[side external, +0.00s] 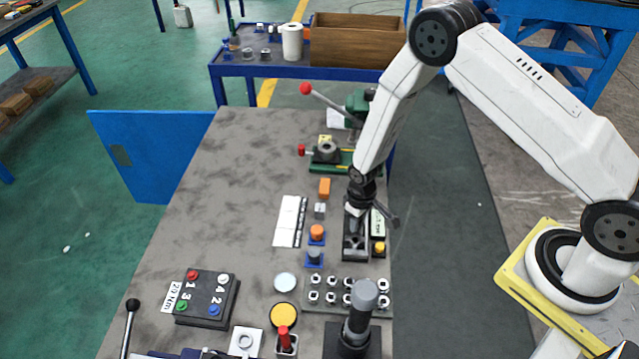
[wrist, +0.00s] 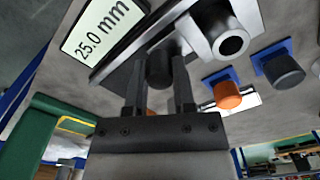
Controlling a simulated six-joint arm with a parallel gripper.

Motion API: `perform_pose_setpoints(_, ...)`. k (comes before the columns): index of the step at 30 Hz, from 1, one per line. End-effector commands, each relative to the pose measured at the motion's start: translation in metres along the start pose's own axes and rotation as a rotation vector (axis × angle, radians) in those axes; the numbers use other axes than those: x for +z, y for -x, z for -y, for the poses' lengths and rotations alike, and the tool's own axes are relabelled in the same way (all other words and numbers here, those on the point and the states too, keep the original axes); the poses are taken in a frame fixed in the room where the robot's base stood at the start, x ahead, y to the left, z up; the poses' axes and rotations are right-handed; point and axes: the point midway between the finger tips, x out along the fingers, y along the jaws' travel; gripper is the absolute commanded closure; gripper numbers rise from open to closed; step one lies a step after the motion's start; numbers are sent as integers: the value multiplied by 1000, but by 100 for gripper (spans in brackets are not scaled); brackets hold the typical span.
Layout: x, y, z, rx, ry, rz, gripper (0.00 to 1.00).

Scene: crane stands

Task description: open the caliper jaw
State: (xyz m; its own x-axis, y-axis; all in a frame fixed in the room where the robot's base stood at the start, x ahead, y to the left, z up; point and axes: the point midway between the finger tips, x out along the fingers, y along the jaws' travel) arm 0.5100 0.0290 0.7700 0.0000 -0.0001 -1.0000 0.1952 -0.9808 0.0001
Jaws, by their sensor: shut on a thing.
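The caliper (side external: 355,246) is a dark bench device on the right part of the grey table in the side view. Its display (wrist: 104,28) reads 25.0 mm in the wrist view. A black round knob (wrist: 160,68) on the caliper sits between my two fingers. My gripper (wrist: 158,82) is shut on this knob. A grey metal ring or tube (wrist: 228,42) is beside the knob, to its right in the wrist view. In the side view my gripper (side external: 362,205) is low over the far end of the caliper and hides part of it.
An orange knob (wrist: 228,96) and a dark knob (wrist: 284,73) on blue bases are close beside the caliper. A green vise-like device (side external: 328,160) stands behind it. A rack of several grey pegs (side external: 340,292) is in front. The table's left middle is clear.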

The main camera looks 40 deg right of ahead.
Motion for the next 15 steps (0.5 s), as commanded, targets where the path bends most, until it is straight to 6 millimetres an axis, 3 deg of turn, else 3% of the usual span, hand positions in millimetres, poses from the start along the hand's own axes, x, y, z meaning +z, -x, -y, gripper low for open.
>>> perform_pose_setpoints(8, -1, 0, -1, 0, 0, 1, 100)
perform_pose_setpoints(15, -14, 0, -20, 0, -2, 0, 100)
